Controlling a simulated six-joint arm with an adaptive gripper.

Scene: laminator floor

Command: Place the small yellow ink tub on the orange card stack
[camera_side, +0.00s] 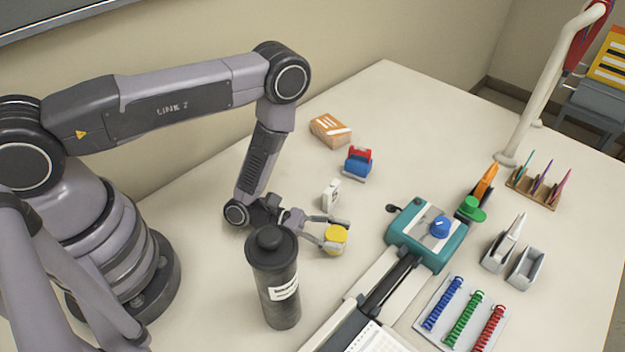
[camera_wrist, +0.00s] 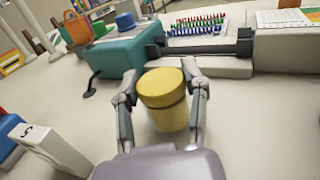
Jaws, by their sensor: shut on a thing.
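The small yellow ink tub (camera_side: 336,238) is between the fingers of my gripper (camera_side: 330,234). In the wrist view the yellow tub (camera_wrist: 163,98) is upright, with a finger of my gripper (camera_wrist: 163,100) on each side; the gripper is shut on it. The tub appears just above the table, but I cannot tell the exact gap. The orange card stack (camera_side: 331,129), with white stripes on top, lies at the back of the table in the side view, well away from the tub. I cannot make it out in the wrist view.
A red and blue stamp (camera_side: 358,163) and a white block (camera_side: 331,194) stand between the gripper and the card stack. A dark canister (camera_side: 275,280) stands in front of the gripper. The teal laminator-like device (camera_side: 428,238) is to the right.

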